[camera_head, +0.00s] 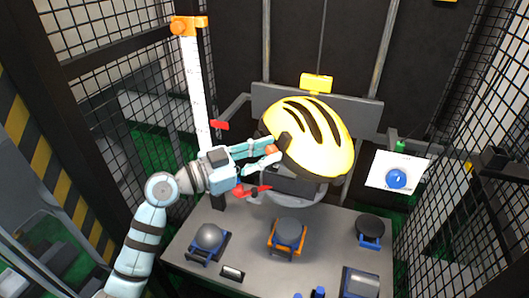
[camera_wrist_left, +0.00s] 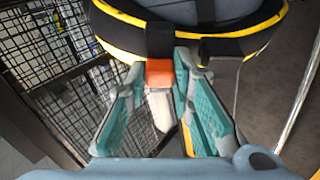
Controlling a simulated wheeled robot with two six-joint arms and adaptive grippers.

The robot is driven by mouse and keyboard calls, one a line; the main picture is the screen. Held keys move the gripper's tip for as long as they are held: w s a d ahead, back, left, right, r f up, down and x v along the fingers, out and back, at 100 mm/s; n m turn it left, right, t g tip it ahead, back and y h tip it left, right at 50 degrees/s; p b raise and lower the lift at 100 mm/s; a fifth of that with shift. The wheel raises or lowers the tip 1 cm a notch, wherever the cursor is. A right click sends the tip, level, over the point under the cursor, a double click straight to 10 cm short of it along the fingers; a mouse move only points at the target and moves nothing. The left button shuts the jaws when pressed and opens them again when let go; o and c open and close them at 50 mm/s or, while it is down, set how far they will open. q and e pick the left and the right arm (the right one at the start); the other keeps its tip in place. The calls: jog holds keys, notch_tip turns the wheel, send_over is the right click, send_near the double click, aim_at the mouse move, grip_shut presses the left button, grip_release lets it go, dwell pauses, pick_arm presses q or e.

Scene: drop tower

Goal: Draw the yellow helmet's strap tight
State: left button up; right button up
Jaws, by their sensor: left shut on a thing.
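The yellow helmet (camera_head: 330,140) with black vents sits tilted on a dark support at the back of the bench. Its yellow and black rim (camera_wrist_left: 125,20) fills the top of the left wrist view. A black strap (camera_wrist_left: 160,40) hangs from the rim and ends in an orange tab (camera_wrist_left: 159,73). The tab also shows in the head view (camera_head: 272,150), beside the helmet's left edge. My left gripper (camera_wrist_left: 160,75) is shut on the orange tab, one fingertip on each side of it. My right gripper is in neither view.
A grey bench (camera_head: 255,280) in front carries several small fixtures, including a grey ball in a blue stand (camera_head: 208,237). A white scale post (camera_head: 195,90) with red pointers stands left of the helmet. A blue button (camera_head: 396,179) is at right. Mesh cage walls flank both sides.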

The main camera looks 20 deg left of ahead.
pick_arm(q)
jog(key=shift+f+b, duration=0.4)
jog(key=shift+b, duration=0.05)
jog(key=shift+o, duration=0.2)
jog(key=shift+r, duration=0.15)
jog(key=o, duration=0.4)
jog(key=shift+a, duration=0.1)
jog(key=v, duration=0.7)
jog(key=shift+s, duration=0.15)
jog(key=shift+a, duration=0.15)
